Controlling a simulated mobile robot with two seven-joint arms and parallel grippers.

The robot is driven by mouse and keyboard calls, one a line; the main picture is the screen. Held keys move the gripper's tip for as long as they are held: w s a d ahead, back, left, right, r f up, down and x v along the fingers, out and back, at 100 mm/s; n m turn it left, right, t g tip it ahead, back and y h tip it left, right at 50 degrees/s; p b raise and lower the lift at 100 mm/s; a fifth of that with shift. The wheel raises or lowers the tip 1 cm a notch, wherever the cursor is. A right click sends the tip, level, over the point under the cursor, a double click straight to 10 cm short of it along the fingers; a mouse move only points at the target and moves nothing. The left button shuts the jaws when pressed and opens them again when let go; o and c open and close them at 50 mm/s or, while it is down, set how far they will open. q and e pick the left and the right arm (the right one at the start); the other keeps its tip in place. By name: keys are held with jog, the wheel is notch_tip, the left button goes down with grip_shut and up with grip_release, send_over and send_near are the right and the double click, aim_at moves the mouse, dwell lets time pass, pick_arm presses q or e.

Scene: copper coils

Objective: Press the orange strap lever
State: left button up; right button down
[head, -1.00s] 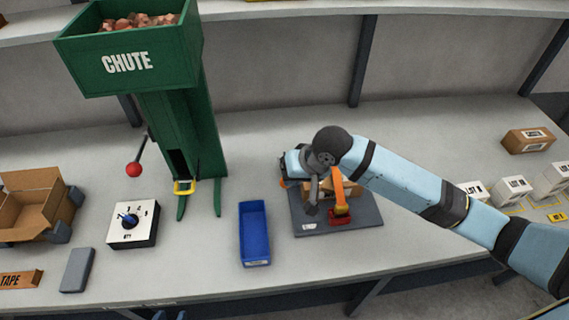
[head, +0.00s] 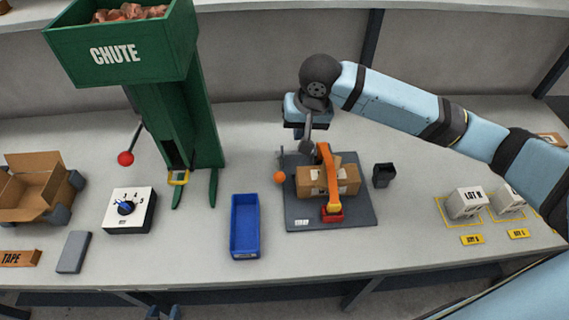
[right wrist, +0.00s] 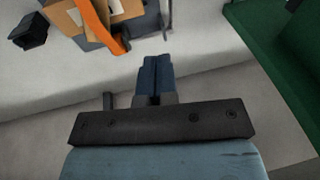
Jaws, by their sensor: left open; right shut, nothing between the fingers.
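An orange strap arm (head: 325,167) arches over a closed cardboard box (head: 312,181) on a dark grey plate (head: 358,213), with a red piece (head: 333,215) at its front end. An orange ball (head: 280,177) sits left of the box; I cannot tell whether it or the arm is the strap lever. The orange arm also shows in the right wrist view (right wrist: 96,22). My right gripper (head: 307,146) is shut and empty, above the plate's back edge, apart from the orange arm in the wrist view. My left gripper (head: 166,314) barely shows at the bottom edge, open.
A blue tray (head: 235,225) stands left of the plate. A green chute (head: 175,110) with a red-knobbed lever (head: 126,158) stands further left, near a dial box (head: 130,210). A small black cup (head: 384,175) stands right of the plate. White lot boxes (head: 465,204) are at right.

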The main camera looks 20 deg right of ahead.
jog(key=shift+f, duration=0.15)
jog(key=p, duration=0.1)
send_near(278, 165)
jog(key=s+d, duration=0.1)
jog(key=s, duration=0.2)
jog(key=f, duration=0.1)
jog(key=a+f, duration=0.2)
jog(key=shift+s+f+p, duration=0.2)
jog(key=shift+f+p, duration=0.2)
